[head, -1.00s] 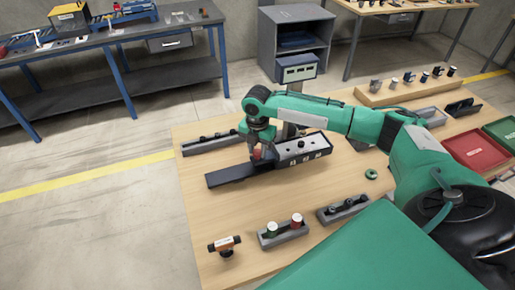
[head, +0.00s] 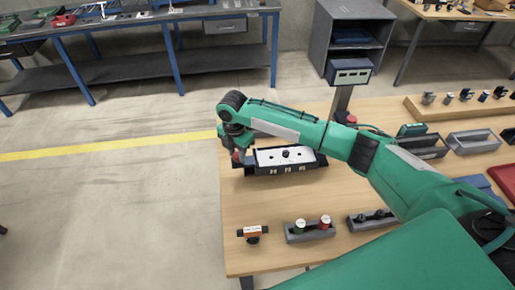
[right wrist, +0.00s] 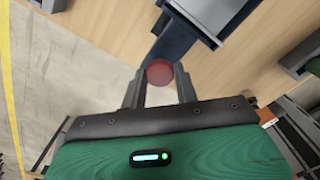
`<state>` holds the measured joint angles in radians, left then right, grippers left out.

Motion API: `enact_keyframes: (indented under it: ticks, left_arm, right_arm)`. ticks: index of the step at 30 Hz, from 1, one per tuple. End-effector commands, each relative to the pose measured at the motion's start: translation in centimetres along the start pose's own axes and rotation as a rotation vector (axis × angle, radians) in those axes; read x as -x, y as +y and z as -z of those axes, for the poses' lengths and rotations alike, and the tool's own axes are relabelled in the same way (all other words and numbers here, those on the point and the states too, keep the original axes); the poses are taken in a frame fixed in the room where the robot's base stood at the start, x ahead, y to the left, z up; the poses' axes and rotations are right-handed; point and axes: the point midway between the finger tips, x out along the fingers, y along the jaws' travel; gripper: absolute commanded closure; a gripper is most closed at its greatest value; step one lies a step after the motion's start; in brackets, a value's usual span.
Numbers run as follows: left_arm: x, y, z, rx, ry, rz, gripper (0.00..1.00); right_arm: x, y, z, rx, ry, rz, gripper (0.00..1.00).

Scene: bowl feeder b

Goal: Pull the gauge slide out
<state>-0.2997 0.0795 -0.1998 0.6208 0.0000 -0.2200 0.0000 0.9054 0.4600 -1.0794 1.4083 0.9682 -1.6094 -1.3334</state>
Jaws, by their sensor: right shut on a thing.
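The gauge (head: 292,168) has a pale top with a black knob and a dark body, and sits on the wooden table near its left edge. Its dark slide (head: 249,169) shows only a short length at the body's left end. In the right wrist view the slide (right wrist: 178,42) is a dark blue strip running up under the grey body. My right gripper (head: 238,160) is at the slide's outer end, its fingers shut on the red knob (right wrist: 159,72). The arm hides part of the slide in the head view. My left gripper is not in view.
A display on a post (head: 348,72) stands behind. Grey trays (head: 472,141) lie to the right. Floor is open left of the table.

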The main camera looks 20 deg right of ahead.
Motion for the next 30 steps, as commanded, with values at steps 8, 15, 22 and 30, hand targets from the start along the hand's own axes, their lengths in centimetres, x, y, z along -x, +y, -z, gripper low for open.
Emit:
enact_keyframes:
  ticks: [8,15,22,30]
  left_arm:
    - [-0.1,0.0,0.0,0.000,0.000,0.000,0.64]
    - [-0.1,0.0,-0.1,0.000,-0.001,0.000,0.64]
    - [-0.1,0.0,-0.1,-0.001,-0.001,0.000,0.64]
    - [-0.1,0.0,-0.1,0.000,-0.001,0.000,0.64]
  right_arm:
    - [0.1,2.5,2.5,0.002,0.001,-0.003,1.00]
    - [0.1,3.0,3.0,0.001,0.001,-0.004,1.00]
    - [0.1,3.1,3.1,0.002,0.002,-0.006,1.00]
    - [0.1,3.0,3.0,0.001,0.001,-0.003,0.48]
